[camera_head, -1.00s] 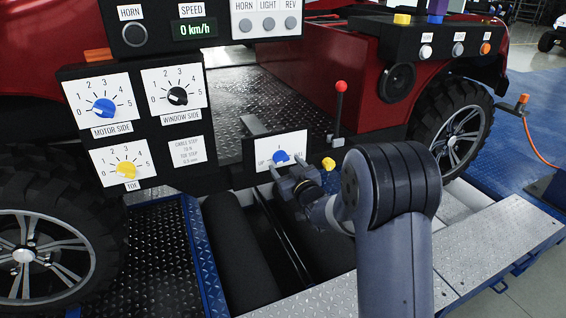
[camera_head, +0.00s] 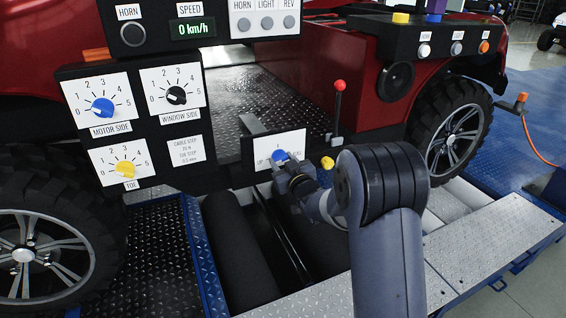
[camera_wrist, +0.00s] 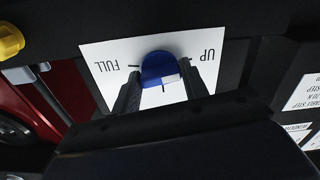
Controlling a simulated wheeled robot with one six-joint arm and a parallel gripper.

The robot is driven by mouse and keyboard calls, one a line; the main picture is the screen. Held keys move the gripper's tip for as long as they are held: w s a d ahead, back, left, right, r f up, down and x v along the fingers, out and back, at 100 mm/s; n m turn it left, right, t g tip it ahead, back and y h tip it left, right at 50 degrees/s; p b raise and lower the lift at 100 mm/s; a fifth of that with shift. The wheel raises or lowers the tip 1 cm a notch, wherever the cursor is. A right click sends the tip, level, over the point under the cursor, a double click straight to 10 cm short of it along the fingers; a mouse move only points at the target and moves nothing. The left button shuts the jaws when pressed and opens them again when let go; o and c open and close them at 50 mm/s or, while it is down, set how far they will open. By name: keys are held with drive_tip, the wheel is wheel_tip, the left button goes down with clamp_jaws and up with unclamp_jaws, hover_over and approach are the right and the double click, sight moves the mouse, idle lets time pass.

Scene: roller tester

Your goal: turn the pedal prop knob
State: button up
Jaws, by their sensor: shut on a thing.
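The pedal prop knob (camera_head: 279,156) is blue and sits on a white plate (camera_head: 293,141) on the low black panel in the head view. In the wrist view the knob (camera_wrist: 160,69) stands between my two fingers, on the plate marked "FULL" and "UP" (camera_wrist: 99,52), which appears upside down. My gripper (camera_head: 285,166) reaches the knob from the front. In the wrist view my gripper (camera_wrist: 159,84) is shut on the knob, one finger on each side. Part of the plate's lettering is hidden by the gripper in the head view.
A yellow knob (camera_head: 327,162) and a red-topped lever (camera_head: 338,110) are right of the plate. The panel with blue, black and yellow dials (camera_head: 133,125) is at left. Black rollers (camera_head: 236,245) lie below my gripper. A metal step (camera_head: 492,240) is at right.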

drive_tip(key=shift+c, duration=1)
